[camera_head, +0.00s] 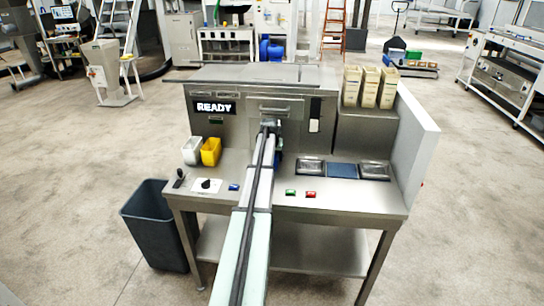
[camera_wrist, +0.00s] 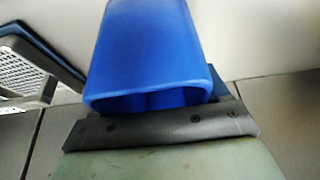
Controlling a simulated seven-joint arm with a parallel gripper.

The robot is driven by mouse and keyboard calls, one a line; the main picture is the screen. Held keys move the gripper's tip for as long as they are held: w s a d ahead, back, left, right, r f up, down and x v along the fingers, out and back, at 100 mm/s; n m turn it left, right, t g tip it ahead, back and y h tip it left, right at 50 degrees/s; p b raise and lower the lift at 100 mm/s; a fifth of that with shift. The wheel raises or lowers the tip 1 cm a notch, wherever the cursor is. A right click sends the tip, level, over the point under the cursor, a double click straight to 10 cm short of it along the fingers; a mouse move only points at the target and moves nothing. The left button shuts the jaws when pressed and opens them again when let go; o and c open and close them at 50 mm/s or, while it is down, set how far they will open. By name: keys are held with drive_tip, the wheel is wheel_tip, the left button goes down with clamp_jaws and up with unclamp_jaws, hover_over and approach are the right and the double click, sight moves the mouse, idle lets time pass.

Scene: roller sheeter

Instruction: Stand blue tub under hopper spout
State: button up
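The blue tub (camera_wrist: 150,50) fills the upper middle of the wrist view, its open rim towards the camera, close in front of the grey edge of my gripper. In the head view only a thin blue strip of it (camera_head: 278,158) shows to the right of my arm, below the front panel. My gripper (camera_head: 268,128) is at the front of the machine. Its fingers are not clear in either view, so I cannot tell whether they grip the tub. The hopper spout is mostly hidden behind my arm, and the tub's base is hidden too.
White (camera_head: 191,150) and yellow (camera_head: 211,152) tubs stand left of my arm. Steel trays (camera_head: 311,166) and a blue mat (camera_head: 342,170) lie to the right. Several beige containers (camera_head: 369,88) stand on the raised right block. A white side panel (camera_head: 418,145) bounds the right end. The display reads READY.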

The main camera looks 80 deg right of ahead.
drive_tip(key=o, duration=0.4)
drive_tip(key=shift+c, duration=0.2)
drive_tip(key=shift+r, duration=0.1)
drive_tip(key=v, duration=1.2)
drive_tip(key=shift+w, duration=0.1)
